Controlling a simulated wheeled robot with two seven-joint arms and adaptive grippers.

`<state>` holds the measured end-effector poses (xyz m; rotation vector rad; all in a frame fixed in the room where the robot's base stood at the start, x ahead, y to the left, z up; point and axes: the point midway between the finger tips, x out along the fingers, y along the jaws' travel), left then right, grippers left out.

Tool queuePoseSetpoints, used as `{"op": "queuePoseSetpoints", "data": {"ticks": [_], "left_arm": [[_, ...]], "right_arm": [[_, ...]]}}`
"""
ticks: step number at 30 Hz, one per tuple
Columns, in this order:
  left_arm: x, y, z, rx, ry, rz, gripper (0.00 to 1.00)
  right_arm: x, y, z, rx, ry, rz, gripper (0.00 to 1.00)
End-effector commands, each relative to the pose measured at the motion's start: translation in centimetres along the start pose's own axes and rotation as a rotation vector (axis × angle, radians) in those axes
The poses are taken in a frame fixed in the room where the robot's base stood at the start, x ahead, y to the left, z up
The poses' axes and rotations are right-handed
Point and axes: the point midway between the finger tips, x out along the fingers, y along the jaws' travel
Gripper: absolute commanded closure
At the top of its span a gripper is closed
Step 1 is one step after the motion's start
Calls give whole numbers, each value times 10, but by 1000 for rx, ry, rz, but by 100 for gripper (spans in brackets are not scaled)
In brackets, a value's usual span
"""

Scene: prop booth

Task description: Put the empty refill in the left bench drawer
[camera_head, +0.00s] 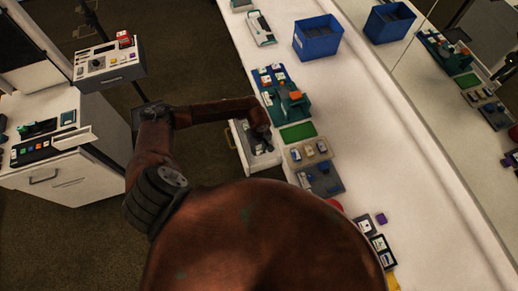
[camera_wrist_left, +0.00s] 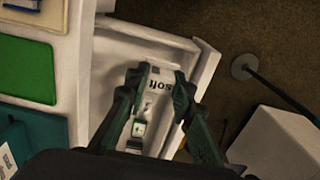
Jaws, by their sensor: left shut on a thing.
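The left bench drawer (camera_head: 237,146) is pulled open from the white bench. In the left wrist view the drawer (camera_wrist_left: 205,68) lies under my left gripper (camera_wrist_left: 162,80). My left gripper, which also shows in the head view (camera_head: 262,136), is shut on a pale piece (camera_wrist_left: 160,92), apparently the empty refill, over the drawer's inside. Dark print reading "soft" shows by the fingertips; I cannot tell whether it is on the held piece. A small item with a pale green face (camera_wrist_left: 139,128) shows below the fingers. Whether the held piece touches the drawer floor is unclear. My right gripper is out of view.
On the bench beside the drawer are a green mat (camera_head: 298,132), a teal stand (camera_head: 291,106), a beige tray (camera_head: 296,161) and a grey tray (camera_head: 331,187). A blue bin (camera_head: 317,38) stands farther back. A white cabinet (camera_head: 62,177) stands left, across open floor.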

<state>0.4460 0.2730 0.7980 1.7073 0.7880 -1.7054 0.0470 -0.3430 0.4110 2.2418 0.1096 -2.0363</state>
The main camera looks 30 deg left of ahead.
Motion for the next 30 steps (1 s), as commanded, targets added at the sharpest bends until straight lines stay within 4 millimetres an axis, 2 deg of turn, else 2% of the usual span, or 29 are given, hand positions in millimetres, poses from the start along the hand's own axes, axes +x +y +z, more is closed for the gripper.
{"op": "queuePoseSetpoints", "data": {"ticks": [13, 30], "left_arm": [[43, 0, 1, 0, -2, -2, 98], [98, 0, 0, 2, 0, -2, 98]], "right_arm": [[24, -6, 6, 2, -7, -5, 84], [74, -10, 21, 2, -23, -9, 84]]}}
